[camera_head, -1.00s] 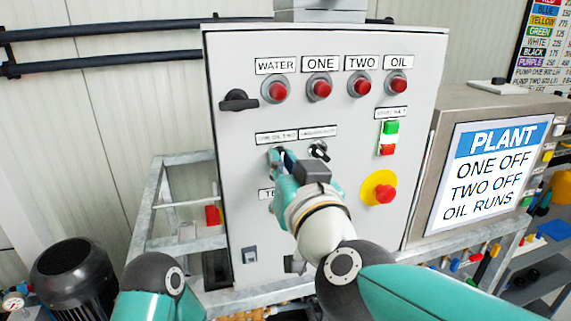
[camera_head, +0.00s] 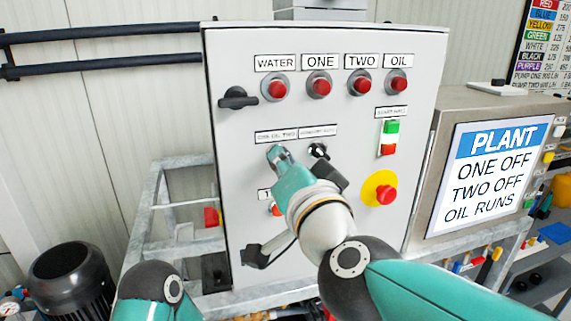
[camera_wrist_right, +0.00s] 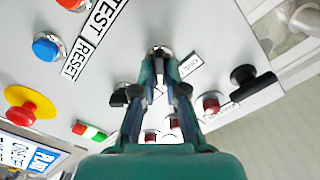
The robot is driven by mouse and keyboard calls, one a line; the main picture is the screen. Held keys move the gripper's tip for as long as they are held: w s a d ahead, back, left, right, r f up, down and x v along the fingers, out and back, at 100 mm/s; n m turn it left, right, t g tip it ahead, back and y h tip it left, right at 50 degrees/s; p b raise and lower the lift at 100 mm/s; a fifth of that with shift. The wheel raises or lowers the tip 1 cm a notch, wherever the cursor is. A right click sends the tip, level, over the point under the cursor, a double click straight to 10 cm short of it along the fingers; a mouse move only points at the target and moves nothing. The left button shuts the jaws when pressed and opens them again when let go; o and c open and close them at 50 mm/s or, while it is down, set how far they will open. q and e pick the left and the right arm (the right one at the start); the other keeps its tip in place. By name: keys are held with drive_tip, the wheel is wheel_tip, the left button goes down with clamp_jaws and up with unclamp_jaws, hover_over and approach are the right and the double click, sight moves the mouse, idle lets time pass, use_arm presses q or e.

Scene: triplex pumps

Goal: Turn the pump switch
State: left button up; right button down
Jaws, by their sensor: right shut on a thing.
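The grey control panel (camera_head: 232,190) stands upright in front of me. My right gripper (camera_head: 279,153) is at the switch below the left of two small labels (camera_head: 275,135); that label seems to read ONE OIL TWO. Its fingers are shut on the switch knob, which they mostly hide. A second black selector (camera_head: 318,150) sits just right of the gripper.
Red lamps or buttons WATER, ONE, TWO and OIL (camera_head: 397,84) line the top. A black handle (camera_head: 238,98) is at left, a green-red button pair (camera_head: 389,138) and red emergency stop (camera_head: 386,194) at right. The PLANT sign (camera_head: 487,172) reads ONE OFF, TWO OFF, OIL RUNS.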

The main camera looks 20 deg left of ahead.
drive_tip(key=shift+w+d, duration=0.1)
idle(0.3)
drive_tip(key=c, duration=1.2)
unclamp_jaws()
drive_tip(key=v, duration=1.2)
drive_tip(key=shift+f, duration=0.1)
drive_tip(key=shift+w, duration=0.1)
